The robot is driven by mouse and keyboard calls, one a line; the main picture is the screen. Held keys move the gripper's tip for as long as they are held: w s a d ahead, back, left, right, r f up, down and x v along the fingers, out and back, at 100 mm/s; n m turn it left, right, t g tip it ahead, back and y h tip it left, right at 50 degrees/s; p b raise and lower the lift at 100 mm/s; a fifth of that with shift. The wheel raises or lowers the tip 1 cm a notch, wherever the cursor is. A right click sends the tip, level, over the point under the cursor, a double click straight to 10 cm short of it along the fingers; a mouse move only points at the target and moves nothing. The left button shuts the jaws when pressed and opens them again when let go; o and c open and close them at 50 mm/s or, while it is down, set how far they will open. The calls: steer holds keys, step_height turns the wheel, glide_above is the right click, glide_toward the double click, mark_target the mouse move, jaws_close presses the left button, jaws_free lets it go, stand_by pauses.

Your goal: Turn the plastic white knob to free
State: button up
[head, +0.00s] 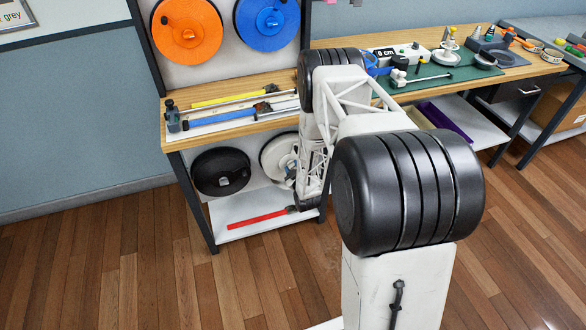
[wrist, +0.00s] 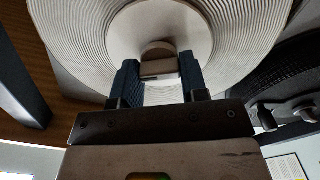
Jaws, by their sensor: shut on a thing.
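The white knob (wrist: 158,67) is a pale bar on a round hub at the middle of the white reel (wrist: 240,40). In the wrist view my gripper (wrist: 158,78) has one dark finger on each side of the knob and is shut on it. In the head view the white reel (head: 270,155) hangs under the bench, to the right of the black reel, partly hidden by my arm. The knob's markings and the strap's state cannot be made out.
The black reel (head: 221,172) hangs close beside the white one. A lower shelf (head: 238,214) holds a red bar (head: 258,219). The wooden bench top (head: 285,82) is above, with blue and yellow bars. Orange (head: 186,30) and blue (head: 266,22) reels hang higher.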

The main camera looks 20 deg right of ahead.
steer(key=n, duration=0.5)
steer(key=shift+f+n, duration=0.1)
steer(key=shift+n, duration=0.2)
steer(key=n, duration=0.5)
steer(key=shift+n, duration=0.4)
steer(key=o, duration=0.9)
steer(key=shift+s, duration=0.1)
steer(key=shift+s, duration=3.85)
